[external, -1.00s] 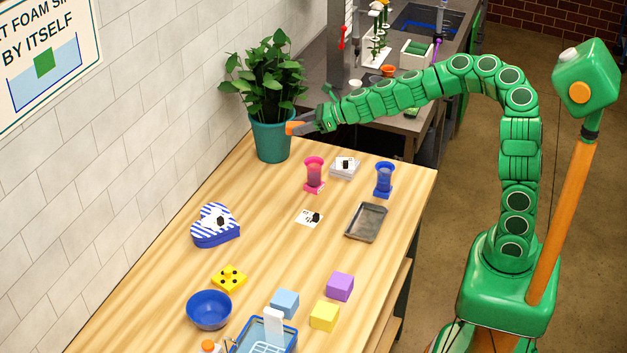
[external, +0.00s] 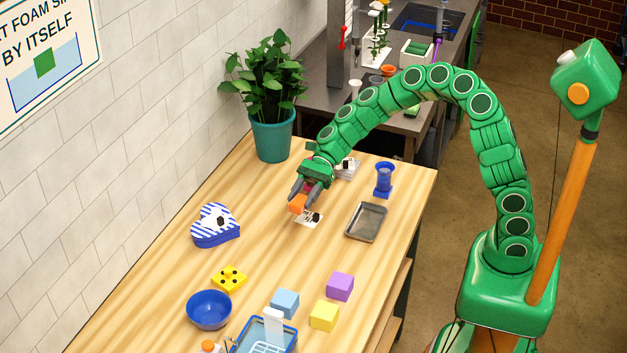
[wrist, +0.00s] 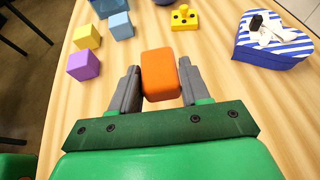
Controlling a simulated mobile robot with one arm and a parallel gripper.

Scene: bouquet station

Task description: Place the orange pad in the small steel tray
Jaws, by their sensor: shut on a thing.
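The orange pad (wrist: 159,75) is a rounded orange block held between the two grey fingers of my gripper (wrist: 160,88) in the wrist view. In the external view my gripper (external: 303,197) is shut on the orange pad (external: 298,204) above the table, over the white card with a black mark. The small steel tray (external: 347,234) is a shallow grey rectangle lying empty on the table, to the right of my gripper and apart from it. The tray does not show in the wrist view.
A blue timer (external: 384,180) stands behind the tray. Purple (external: 340,286), light blue (external: 285,303) and yellow (external: 324,315) blocks lie nearer the front. A striped heart box (external: 215,238) is at left. The wood between card and tray is clear.

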